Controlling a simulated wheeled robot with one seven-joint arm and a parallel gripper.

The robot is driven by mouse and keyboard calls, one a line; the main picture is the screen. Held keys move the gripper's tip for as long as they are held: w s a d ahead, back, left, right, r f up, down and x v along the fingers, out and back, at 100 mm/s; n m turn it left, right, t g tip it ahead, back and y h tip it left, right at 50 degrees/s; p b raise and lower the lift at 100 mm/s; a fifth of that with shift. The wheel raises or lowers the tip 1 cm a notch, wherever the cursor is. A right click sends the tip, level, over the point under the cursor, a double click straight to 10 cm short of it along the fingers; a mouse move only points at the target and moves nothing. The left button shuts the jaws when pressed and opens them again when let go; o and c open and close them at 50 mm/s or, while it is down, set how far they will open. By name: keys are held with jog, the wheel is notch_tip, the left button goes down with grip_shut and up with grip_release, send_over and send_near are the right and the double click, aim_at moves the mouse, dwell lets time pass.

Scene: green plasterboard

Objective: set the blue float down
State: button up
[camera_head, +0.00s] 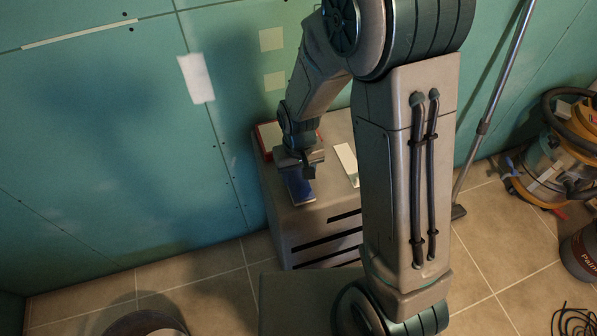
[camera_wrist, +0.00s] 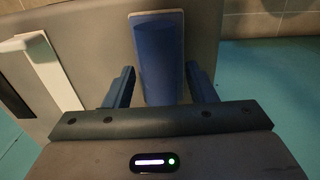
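The blue float (camera_head: 301,189) lies flat on top of a grey cabinet (camera_head: 327,210), near its front left edge. In the wrist view the blue float (camera_wrist: 160,50) is a long blue slab with a pale rim, pointing away from my gripper. My gripper (camera_head: 300,172) is just above the float's rear part in the head view. In the wrist view my gripper (camera_wrist: 161,75) is open, its two dark fingers standing apart on either side of the float, with small gaps at the fingertips. The float's near end is hidden by the gripper body.
A white board (camera_head: 347,164) lies to the right on the cabinet top; a red-edged item (camera_head: 267,138) is at its back left. The green wall (camera_head: 100,130) is close behind. A vacuum cleaner (camera_head: 560,150) and a bucket (camera_head: 583,250) stand on the tiled floor at right.

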notch_tip(320, 180, up, 12)
jog(key=s+d+r+m+t, duration=0.3)
jog(key=s+d+r, duration=0.5)
jog(key=s+d, duration=0.3)
jog(key=shift+s+d+r, duration=0.2)
jog(key=shift+s+d, duration=0.05)
jog(key=shift+d, duration=0.55)
